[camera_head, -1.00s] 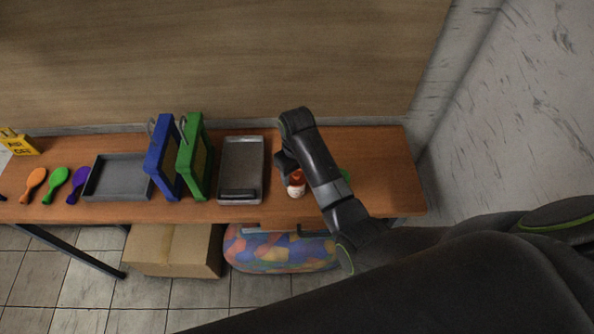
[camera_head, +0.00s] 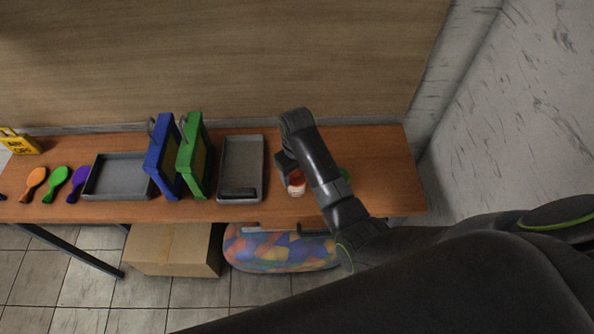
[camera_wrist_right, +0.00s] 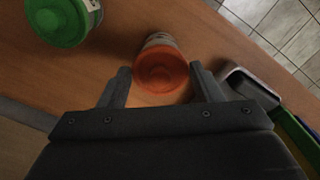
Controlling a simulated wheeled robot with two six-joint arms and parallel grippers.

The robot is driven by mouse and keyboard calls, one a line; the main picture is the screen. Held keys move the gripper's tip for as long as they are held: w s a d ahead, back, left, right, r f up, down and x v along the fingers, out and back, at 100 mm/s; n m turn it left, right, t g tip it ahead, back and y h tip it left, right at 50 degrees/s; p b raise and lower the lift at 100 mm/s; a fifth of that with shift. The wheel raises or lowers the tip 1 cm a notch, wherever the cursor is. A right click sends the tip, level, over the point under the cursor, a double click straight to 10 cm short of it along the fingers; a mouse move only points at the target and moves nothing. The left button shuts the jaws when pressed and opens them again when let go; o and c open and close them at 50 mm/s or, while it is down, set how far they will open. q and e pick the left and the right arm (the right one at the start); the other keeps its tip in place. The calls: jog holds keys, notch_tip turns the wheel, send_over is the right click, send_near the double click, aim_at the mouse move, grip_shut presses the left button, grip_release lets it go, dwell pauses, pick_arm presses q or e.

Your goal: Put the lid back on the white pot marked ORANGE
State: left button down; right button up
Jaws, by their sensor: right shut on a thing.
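The white pot (camera_wrist_right: 160,38) has an orange lid (camera_wrist_right: 160,70) over its top in the right wrist view. The pot (camera_head: 297,190) also shows in the head view on the table, left of my right forearm, with orange at its upper part. Its marking is too small to read. My right gripper (camera_wrist_right: 160,76) has its fingers on both sides of the orange lid and is shut on it, at the pot. I cannot tell whether the lid is fully seated. My left gripper is not in view.
A green-lidded pot (camera_wrist_right: 65,22) stands close by, mostly hidden by my arm in the head view. A grey tray (camera_head: 241,150) lies to the left, then green (camera_head: 197,150) and blue (camera_head: 163,150) frames. The table's right end is clear.

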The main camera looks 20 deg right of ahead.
dwell(0.4)
jog(key=o, duration=1)
jog(key=shift+o, duration=0.5)
jog(key=shift+o, duration=1.3)
jog(key=shift+r, duration=3.55)
grip_shut()
